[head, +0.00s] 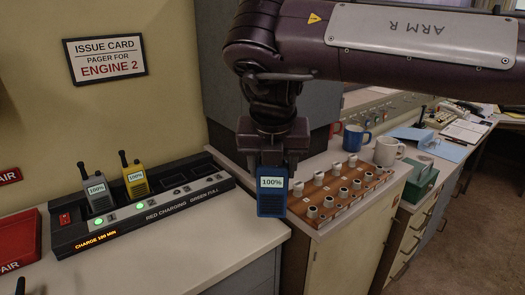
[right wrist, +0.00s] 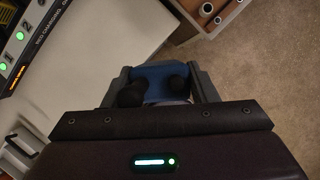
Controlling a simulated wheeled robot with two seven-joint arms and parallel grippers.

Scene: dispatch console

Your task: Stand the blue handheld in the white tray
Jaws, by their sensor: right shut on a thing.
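The blue handheld (head: 271,203) hangs upright in my right gripper (head: 272,160), its label reading 100%. My right gripper is shut on its upper part, and the handheld is in front of the counter edge, between the charger and the wooden rack. In the right wrist view the blue handheld (right wrist: 158,72) shows between the two fingers (right wrist: 160,92), with dark round knobs on its near end. I cannot make out a white tray in either view. My left gripper is not in view.
A black charger (head: 150,212) holds a grey handheld (head: 97,192) and a yellow handheld (head: 135,180); its right slots look empty. A red tray (head: 20,240) is at far left. A wooden rack (head: 338,192) with several knobs and mugs (head: 388,151) stand to the right.

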